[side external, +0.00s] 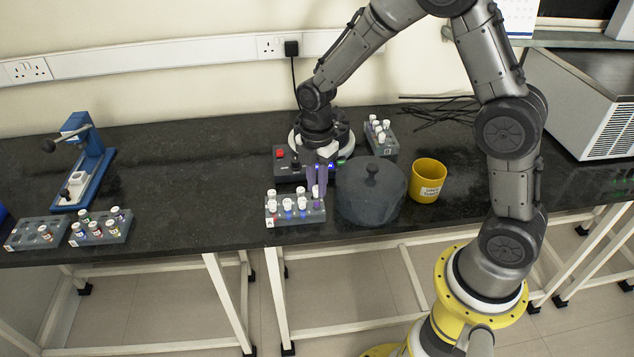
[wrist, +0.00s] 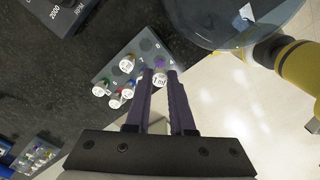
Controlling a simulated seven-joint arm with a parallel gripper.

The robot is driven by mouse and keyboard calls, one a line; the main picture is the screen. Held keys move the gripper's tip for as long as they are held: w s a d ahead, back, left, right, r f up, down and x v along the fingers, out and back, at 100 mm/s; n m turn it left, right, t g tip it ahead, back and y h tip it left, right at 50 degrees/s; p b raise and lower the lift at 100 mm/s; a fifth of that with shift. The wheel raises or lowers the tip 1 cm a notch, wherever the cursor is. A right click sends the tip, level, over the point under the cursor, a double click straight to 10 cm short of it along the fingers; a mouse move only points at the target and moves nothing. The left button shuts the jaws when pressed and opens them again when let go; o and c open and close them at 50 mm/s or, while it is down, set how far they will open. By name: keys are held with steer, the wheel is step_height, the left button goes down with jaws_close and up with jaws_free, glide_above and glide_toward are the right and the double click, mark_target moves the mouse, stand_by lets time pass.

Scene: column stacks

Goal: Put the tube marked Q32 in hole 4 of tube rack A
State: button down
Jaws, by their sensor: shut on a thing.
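My gripper (side external: 316,186) points down over the right end of the grey tube rack A (side external: 272,223), which carries an "A" label at its front left. It is shut on a white-capped tube (side external: 316,191); a purple part shows just below it. In the wrist view the held tube's cap (wrist: 160,80), reading "1 ml", sits between the purple fingers (wrist: 163,74), near the rack's edge. I cannot read Q32 on it, nor tell how deep the tube is in the rack. Several other white-capped tubes (side external: 288,205) stand in rack A.
A dark domed lid (side external: 371,195) stands close right of rack A, with a yellow cup (side external: 428,181) beyond. A control box (side external: 287,173) and another tube rack (side external: 386,148) are behind. Two racks (side external: 103,238) (side external: 22,243) and a blue press (side external: 97,165) stand at left.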

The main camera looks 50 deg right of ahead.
steer(key=shift+f, duration=0.85)
stand_by(0.6)
steer(key=shift+f, duration=0.35)
steer(key=shift+f, duration=0.3)
steer(key=shift+c, duration=1.9)
jaws_free()
steer(key=shift+r, duration=0.1)
steer(key=shift+r, duration=2.9)
